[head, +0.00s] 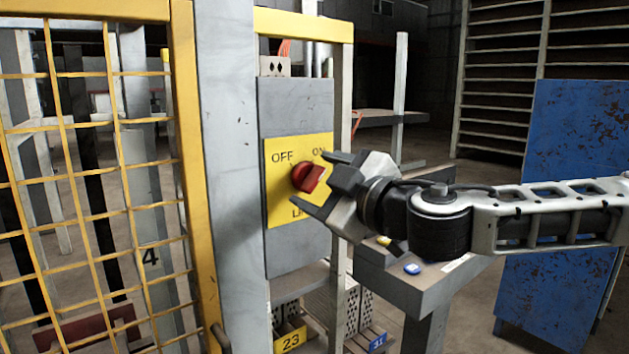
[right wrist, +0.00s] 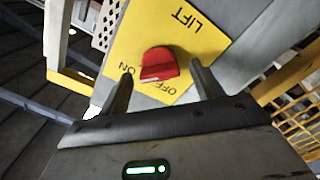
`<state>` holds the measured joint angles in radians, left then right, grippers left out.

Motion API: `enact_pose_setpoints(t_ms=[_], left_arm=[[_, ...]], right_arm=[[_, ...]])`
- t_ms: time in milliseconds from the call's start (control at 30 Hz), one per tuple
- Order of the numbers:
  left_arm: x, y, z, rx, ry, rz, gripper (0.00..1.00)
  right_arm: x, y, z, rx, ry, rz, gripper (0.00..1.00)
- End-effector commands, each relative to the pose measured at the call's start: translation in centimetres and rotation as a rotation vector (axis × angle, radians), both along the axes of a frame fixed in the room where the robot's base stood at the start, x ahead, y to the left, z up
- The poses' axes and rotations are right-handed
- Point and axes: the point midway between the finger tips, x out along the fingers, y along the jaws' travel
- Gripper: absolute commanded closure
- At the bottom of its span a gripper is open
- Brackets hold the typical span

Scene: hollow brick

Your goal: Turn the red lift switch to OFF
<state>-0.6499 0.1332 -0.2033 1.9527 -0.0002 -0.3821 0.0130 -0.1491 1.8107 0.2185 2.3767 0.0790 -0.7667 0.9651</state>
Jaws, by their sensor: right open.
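The red lift switch (head: 304,176) is a rotary knob on a yellow plate (head: 278,209) marked OFF at upper left, ON at upper right and LIFT below. The plate is on a grey box (head: 296,104). My right gripper (head: 317,183) comes in from the right, open, its two fingers pointing at the knob, one above and one below it. In the right wrist view the knob (right wrist: 160,66) shows between and just beyond the fingertips, with no clear contact. Which mark the knob points to is hard to tell. My left gripper is not in view.
A grey post (head: 228,140) and a yellow mesh gate (head: 90,190) stand left of the box. A grey pedestal with buttons (head: 425,285) is below my right arm. A rusty blue panel (head: 570,150) stands at right. Numbered bricks lie on a low rack.

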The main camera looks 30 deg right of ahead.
Motion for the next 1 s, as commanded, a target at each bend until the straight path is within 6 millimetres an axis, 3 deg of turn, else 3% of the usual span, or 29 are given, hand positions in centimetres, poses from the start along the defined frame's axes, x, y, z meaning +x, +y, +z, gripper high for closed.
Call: enact_pose_setpoints(t_ms=[133, 300, 667, 1000], left_arm=[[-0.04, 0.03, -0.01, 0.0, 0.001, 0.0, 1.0], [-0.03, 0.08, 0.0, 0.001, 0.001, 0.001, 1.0], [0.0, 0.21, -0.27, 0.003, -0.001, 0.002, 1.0], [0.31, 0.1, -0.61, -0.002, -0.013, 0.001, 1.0]], right_arm=[[0.0, 0.0, 0.0, 0.0, 0.0, 0.0, 0.37], [0.0, -0.01, -0.01, 0.0, 0.0, 0.0, 0.79], [0.0, -0.01, -0.08, -0.044, -0.004, -0.001, 0.79], [0.01, 0.0, -0.23, -0.272, -0.023, -0.001, 0.79]])
